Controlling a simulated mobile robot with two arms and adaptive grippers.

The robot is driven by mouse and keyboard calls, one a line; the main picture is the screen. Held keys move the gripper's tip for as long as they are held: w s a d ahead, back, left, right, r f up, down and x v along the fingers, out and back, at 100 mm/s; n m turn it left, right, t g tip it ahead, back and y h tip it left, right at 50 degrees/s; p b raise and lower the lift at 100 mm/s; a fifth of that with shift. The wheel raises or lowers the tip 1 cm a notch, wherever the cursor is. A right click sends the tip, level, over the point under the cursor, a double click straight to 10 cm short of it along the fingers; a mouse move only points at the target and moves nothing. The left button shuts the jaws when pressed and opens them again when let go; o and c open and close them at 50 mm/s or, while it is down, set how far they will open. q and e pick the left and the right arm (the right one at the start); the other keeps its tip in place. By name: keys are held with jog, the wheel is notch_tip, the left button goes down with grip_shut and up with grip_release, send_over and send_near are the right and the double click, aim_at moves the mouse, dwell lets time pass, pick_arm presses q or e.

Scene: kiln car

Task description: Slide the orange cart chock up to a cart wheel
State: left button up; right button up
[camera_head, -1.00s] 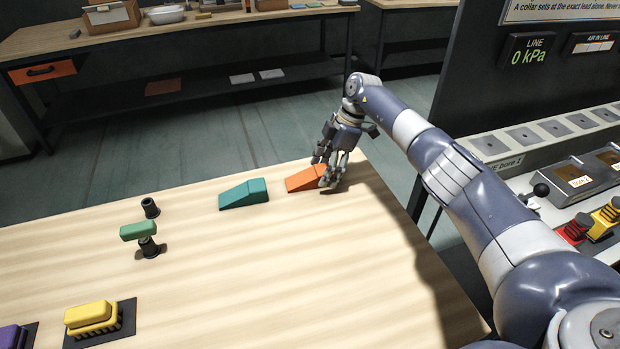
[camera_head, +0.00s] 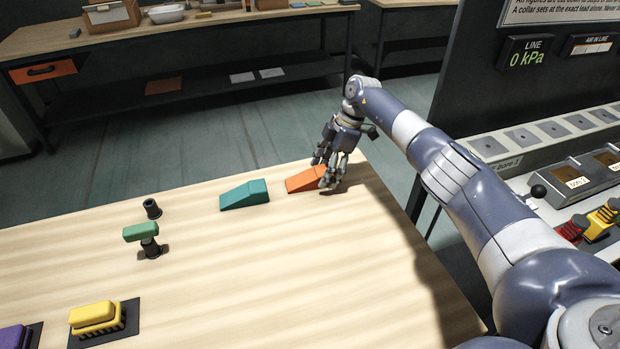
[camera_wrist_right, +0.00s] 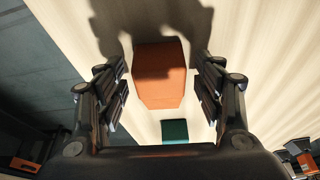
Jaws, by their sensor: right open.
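The orange chock (camera_head: 303,180) is a wedge lying on the light wooden table, near its far right edge. My right gripper (camera_head: 328,174) is open and low over the table at the chock's right end, partly hiding it in the head view. In the right wrist view the orange chock (camera_wrist_right: 160,76) lies between the two spread fingers (camera_wrist_right: 162,92), with a gap on each side. A teal wedge (camera_head: 244,194) lies to the left of the orange one, a short gap apart. No cart wheel can be made out. My left gripper is not in view.
A green block on a dark post (camera_head: 141,232) and a short dark cylinder (camera_head: 151,208) stand left on the table (camera_head: 260,270). A yellow block (camera_head: 93,315) sits front left. A control panel (camera_head: 560,180) stands to the right. The table's middle is clear.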

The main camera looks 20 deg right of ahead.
aim_at(319, 170)
jog(key=shift+c, duration=0.4)
jog(key=c, duration=1.1)
jog(key=shift+r+p, duration=2.55)
jog(key=shift+f, duration=0.1)
